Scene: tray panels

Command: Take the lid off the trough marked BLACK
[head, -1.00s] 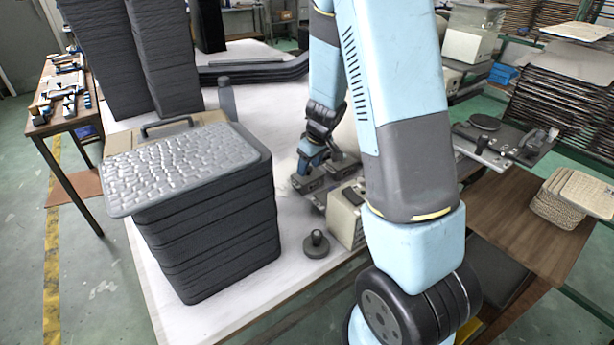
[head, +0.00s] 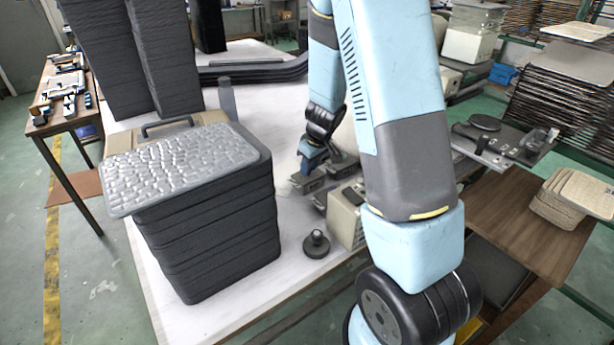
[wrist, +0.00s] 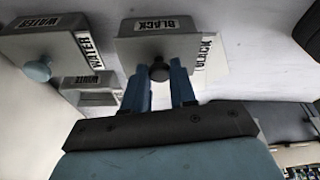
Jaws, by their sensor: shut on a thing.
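In the wrist view, the trough marked BLACK (wrist: 155,24) carries one label along its dark edge and another at its right side. Its grey lid (wrist: 195,65) has a dark round knob (wrist: 160,71). The two blue fingers of my gripper (wrist: 159,76) stand on either side of the knob and are shut on it. I cannot tell whether the lid sits on the trough or is clear of it. In the head view, my gripper (head: 312,160) is low over the small troughs on the white table, partly hidden by my arm.
A WATER trough (wrist: 40,45) with a pale blue knob and a WHITE trough (wrist: 92,82) are close by on the left. In the head view, a dark tray stack (head: 205,235) and a black knobbed object (head: 316,243) stand on the white table (head: 255,310).

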